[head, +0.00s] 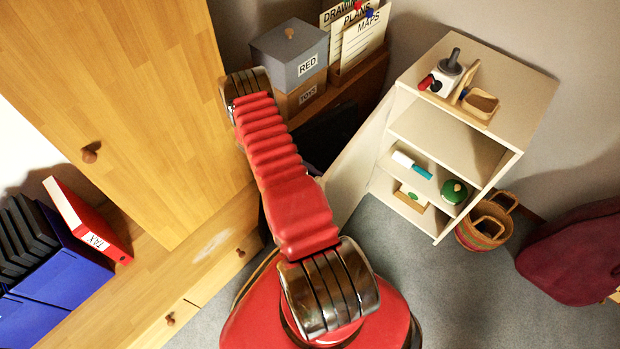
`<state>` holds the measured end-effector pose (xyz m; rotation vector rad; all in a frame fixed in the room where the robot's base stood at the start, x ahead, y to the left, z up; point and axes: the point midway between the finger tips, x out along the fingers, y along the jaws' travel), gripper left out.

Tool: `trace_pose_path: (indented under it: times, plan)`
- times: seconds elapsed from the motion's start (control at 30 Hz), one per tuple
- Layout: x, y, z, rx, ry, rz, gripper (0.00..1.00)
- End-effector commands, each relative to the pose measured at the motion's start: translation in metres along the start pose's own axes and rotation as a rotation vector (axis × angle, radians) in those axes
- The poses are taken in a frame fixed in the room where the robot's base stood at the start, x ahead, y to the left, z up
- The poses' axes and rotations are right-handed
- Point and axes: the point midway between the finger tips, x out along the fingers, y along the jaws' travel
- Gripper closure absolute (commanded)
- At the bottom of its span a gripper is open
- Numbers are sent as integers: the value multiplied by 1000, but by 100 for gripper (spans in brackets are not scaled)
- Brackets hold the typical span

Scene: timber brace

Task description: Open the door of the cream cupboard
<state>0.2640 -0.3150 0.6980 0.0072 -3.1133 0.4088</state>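The cream cupboard (528,98) stands on the right against the wall, with its front open and its shelves in sight. A cream panel (358,168), which looks like its door, stands swung out from the cupboard's left side. My red arm passes just left of the panel, and its lower edge is partly hidden behind the arm. My gripper does not show; the arm's far end is at the upper left, in front of the grey box.
A wooden cabinet (130,110) with a round knob fills the left. A grey box marked RED (290,58) and card files (362,40) stand behind my arm. A basket (484,225) and a dark red beanbag (575,255) are right. Grey carpet (440,290) is clear in front.

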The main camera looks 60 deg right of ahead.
Motion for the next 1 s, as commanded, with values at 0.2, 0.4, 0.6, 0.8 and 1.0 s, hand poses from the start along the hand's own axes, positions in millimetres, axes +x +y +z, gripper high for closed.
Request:
trace_pose_path:
  times: [0.2, 0.4, 0.6, 0.8, 1.0]
  plan:
    - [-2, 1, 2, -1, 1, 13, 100]
    - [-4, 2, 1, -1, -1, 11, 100]
    - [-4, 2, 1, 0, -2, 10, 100]
    - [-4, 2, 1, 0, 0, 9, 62]
    - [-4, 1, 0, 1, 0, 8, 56]
